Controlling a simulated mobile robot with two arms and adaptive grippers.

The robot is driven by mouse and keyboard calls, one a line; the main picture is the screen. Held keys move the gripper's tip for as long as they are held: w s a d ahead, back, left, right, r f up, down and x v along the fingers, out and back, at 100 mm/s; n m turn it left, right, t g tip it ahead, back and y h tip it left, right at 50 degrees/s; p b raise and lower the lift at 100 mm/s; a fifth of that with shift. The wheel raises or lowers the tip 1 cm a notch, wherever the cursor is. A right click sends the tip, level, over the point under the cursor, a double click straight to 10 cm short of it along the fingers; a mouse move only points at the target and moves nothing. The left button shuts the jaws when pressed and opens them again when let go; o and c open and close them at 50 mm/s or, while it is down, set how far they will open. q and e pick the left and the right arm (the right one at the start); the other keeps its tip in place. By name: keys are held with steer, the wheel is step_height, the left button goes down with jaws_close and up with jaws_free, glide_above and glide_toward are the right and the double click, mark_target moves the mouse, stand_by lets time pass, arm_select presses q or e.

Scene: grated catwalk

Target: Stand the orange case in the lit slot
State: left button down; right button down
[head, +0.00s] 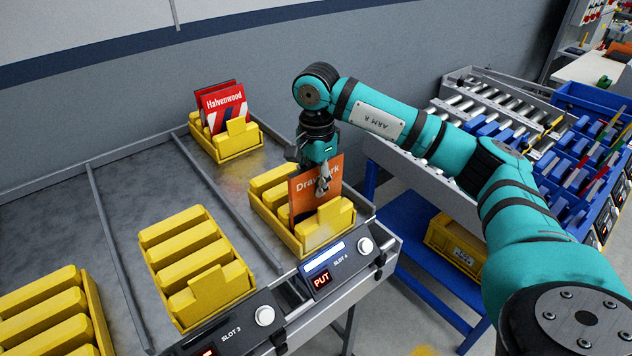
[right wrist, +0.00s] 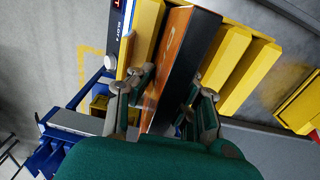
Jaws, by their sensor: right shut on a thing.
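The orange case (head: 304,189) stands upright in the yellow slotted rack (head: 324,244) behind the slot 4 panel. In the head view its lower edge is hidden behind the rack's front yellow block. My right gripper (head: 323,182) is shut on the case near its upper right part. In the right wrist view the case (right wrist: 174,62) lies between the two fingers of my right gripper (right wrist: 163,95), with yellow dividers on both sides. The slot 4 panel (head: 334,262) has a lit white display and a red PUT sign. I cannot tell whether the case touches the slot's bottom. My left gripper is not in view.
A yellow rack (head: 233,150) with red Halvenwood cases (head: 222,106) stands behind. Another yellow rack (head: 187,256) is to the left, with the slot 3 panel (head: 237,329) in front. Metal rails divide the table (head: 118,179). A roller conveyor (head: 490,110) and blue bins are at right.

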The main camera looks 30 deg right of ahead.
steer(key=c, duration=0.8)
jaws_free()
steer(key=shift+c, duration=0.2)
steer(key=shift+r+p, duration=2.65)
steer(key=shift+r, duration=1.4)
